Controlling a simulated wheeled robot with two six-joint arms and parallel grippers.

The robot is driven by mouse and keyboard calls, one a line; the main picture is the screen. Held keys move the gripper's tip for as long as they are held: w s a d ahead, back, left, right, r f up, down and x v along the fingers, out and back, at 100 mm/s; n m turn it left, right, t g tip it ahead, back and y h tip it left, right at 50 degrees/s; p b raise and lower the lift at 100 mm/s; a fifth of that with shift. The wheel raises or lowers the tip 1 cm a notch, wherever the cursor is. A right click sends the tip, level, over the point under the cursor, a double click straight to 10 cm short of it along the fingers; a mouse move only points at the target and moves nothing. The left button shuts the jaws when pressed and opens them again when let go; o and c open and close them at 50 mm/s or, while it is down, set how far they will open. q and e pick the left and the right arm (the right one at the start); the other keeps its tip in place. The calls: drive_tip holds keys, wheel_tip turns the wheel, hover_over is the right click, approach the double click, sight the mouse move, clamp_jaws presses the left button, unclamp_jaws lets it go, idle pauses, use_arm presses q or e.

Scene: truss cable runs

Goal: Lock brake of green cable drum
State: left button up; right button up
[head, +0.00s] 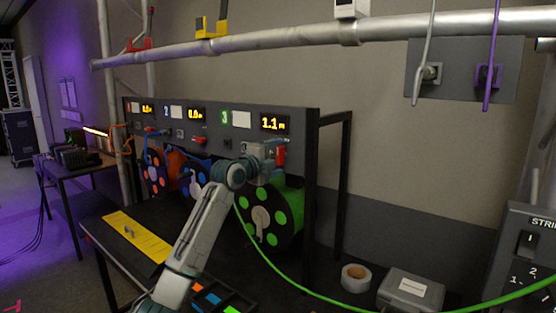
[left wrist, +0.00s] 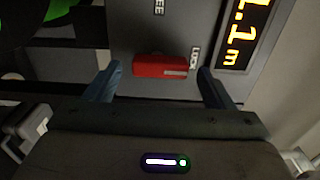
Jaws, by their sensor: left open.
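The green cable drum (head: 272,215) hangs in the black rack under the number 3 panel, whose display (head: 273,124) reads 1.1 m. Its red brake lever (head: 281,155) sits on the panel below the display. In the left wrist view the red lever (left wrist: 160,66) lies crosswise, its right end beside the LOCK label (left wrist: 195,58); the partly cut-off FREE label (left wrist: 158,6) is above. My left gripper (head: 270,156) is open at the panel. Its fingers (left wrist: 160,75) stand either side of the lever, with gaps; contact does not show. My right gripper is out of view.
Orange and blue drums (head: 193,184) hang left of the green one. A green cable (head: 290,282) runs from the drum to the right. A tape roll (head: 355,277) and grey box (head: 405,290) are at the lower right. A truss tube (head: 290,36) crosses above.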

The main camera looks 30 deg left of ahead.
use_arm(q)
drive_tip(key=s+b, duration=0.3)
drive_tip(key=s, duration=0.7)
drive_tip(key=shift+a+b, duration=0.35)
drive_tip(key=shift+w, duration=0.1)
